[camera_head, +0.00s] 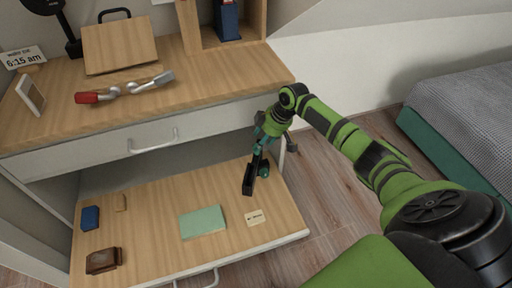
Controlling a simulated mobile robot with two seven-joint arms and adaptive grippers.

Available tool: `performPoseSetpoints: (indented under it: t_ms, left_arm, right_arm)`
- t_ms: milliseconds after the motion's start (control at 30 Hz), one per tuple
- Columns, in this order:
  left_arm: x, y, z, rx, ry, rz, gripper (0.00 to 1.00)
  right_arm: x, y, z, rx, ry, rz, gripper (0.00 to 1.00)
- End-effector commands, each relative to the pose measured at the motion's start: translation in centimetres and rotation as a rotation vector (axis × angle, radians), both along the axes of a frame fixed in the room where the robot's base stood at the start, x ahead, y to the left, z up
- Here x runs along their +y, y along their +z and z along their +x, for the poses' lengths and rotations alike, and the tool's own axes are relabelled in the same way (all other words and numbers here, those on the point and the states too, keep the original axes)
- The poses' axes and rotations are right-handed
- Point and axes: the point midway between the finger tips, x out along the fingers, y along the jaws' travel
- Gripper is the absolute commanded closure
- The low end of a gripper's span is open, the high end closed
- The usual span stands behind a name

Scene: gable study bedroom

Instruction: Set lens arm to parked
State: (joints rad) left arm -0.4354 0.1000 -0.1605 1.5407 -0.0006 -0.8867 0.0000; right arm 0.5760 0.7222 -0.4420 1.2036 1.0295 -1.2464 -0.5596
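No part in view is clearly marked as a lens arm. A black stand with a dark head (43,5) is cut off by the top left edge; it may be the lens arm, but I cannot tell. A jointed-looking item with a red end and grey end (125,89) lies on the desk top. My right gripper (257,185) hangs pointing down over the right part of the pulled-out lower drawer. Nothing is visibly held, but I cannot tell its finger opening. My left gripper is not in view.
The lower drawer (150,254) holds a green book (203,222), a small card (255,217), a blue box (91,217) and a brown wallet-like item (103,260). The desk (215,75) carries a wooden slanted stand (119,45) and clock sign (24,58). A bed (465,115) stands right.

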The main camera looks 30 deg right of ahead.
Motion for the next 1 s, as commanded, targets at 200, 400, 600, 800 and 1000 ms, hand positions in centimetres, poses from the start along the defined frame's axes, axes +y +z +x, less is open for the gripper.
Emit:
performPoseSetpoints:
  t_ms: [200, 400, 600, 800, 1000]
  left_arm:
    - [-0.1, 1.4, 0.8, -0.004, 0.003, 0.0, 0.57]
    - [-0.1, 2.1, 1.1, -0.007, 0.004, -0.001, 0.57]
    - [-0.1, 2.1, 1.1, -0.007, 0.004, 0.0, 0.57]
    - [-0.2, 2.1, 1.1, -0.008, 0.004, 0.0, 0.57]
    - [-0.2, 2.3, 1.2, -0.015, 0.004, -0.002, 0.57]
  right_arm:
    - [0.6, -2.6, 0.9, -0.001, -0.001, 0.001, 0.46]
    - [0.7, -3.2, 1.1, 0.0, -0.001, 0.0, 0.46]
    - [0.7, -3.1, 1.1, 0.0, -0.001, 0.0, 0.5]
    - [0.7, -3.2, 1.0, 0.0, -0.001, 0.0, 1.0]
    - [0.8, -3.0, 1.1, 0.002, -0.012, 0.001, 1.0]
